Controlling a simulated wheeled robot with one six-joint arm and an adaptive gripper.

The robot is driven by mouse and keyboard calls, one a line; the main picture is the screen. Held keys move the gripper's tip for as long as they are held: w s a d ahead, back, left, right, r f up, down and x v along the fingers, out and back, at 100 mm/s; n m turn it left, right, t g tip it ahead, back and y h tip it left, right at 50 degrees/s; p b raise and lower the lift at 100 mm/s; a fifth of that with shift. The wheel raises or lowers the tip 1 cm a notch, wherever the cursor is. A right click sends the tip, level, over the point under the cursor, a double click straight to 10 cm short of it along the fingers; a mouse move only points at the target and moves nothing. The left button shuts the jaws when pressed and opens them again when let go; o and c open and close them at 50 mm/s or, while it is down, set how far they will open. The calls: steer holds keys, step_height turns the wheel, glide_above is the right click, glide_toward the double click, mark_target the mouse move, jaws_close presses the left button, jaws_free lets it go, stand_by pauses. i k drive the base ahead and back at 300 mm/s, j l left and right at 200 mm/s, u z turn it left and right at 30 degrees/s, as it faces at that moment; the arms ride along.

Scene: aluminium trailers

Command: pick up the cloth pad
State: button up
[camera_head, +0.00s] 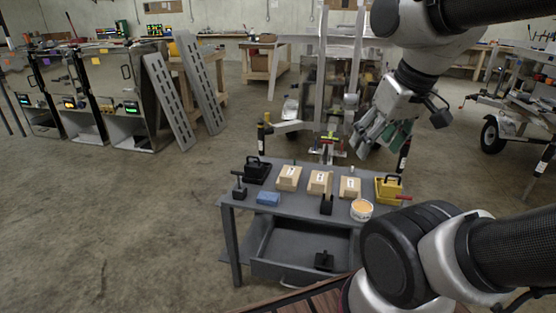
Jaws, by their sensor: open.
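A small blue pad (268,198), which looks like the cloth pad, lies flat near the front left edge of the grey workbench top (300,208). Nothing covers it. My gripper (377,138) hangs at the upper right, above and behind the right part of the bench. It is open, with nothing seen between its fingers. It is well apart from the blue pad, up and to the right of it.
On the bench stand black tools (257,170), several tan blocks (319,182), a round tub (361,210) and a yellow tool (388,189). A drawer (300,252) stands open below. Metal cabinets (128,90) stand at left; the left floor is clear.

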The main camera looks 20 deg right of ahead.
mark_target(266, 198)
steer(key=i+j+z, duration=0.45)
steer(key=j, duration=0.3)
steer(key=j+z, duration=0.25)
steer(key=j, duration=0.15)
steer(key=i+j+z, duration=0.2)
steer(key=j, duration=0.3)
steer(key=j+z, duration=0.25)
steer(key=j, duration=0.2)
